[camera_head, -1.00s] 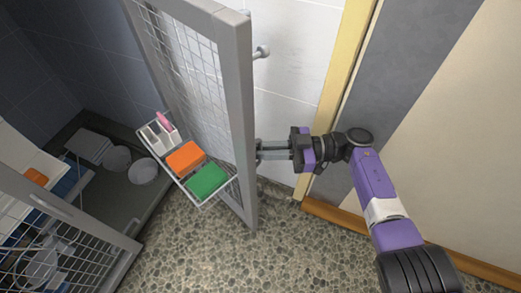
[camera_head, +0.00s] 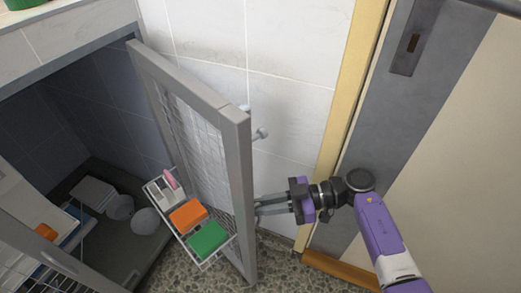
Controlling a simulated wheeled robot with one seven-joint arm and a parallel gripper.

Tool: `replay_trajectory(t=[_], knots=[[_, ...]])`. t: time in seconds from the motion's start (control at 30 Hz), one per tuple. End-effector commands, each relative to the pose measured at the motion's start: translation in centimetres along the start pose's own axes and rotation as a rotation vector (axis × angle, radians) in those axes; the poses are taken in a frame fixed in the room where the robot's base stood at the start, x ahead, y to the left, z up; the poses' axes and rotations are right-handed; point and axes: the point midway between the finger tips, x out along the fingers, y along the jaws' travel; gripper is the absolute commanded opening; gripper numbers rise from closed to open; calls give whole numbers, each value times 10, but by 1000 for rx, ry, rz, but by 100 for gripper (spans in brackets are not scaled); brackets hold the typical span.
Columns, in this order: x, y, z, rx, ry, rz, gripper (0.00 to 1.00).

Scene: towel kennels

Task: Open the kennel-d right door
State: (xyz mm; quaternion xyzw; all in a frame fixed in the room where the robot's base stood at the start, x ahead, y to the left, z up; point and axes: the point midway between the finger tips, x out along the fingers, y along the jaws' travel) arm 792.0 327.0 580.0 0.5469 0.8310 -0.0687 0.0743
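The kennel's right door (camera_head: 241,170) is a grey metal frame with wire mesh and stands swung wide open, its edge towards me. A wire basket on its inner side holds an orange block (camera_head: 187,215), a green block (camera_head: 208,239) and a white holder with a pink item (camera_head: 170,181). My gripper (camera_head: 258,208) is at the right of the door's free edge, pointing left, with its fingertips at or very near the frame. The fingers look parted, with nothing seen between them. Whether they touch the door is hard to tell.
The kennel interior (camera_head: 75,140) is dark, with bowls (camera_head: 146,221) on its floor. Another mesh door (camera_head: 60,265) stands at the lower left. A tiled wall (camera_head: 290,80) and a yellow door post (camera_head: 345,110) are close on the right. Pebbled floor (camera_head: 180,270) lies below.

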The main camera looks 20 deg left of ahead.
Motion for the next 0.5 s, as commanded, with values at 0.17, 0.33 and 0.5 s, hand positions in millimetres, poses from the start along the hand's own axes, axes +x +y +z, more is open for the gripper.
replay_trajectory(t=[0.17,0.33,0.5], knots=[[-28,7,-117,-41,204,20,19],[-33,7,-146,-39,203,20,19],[-33,6,-157,-33,200,20,19]])
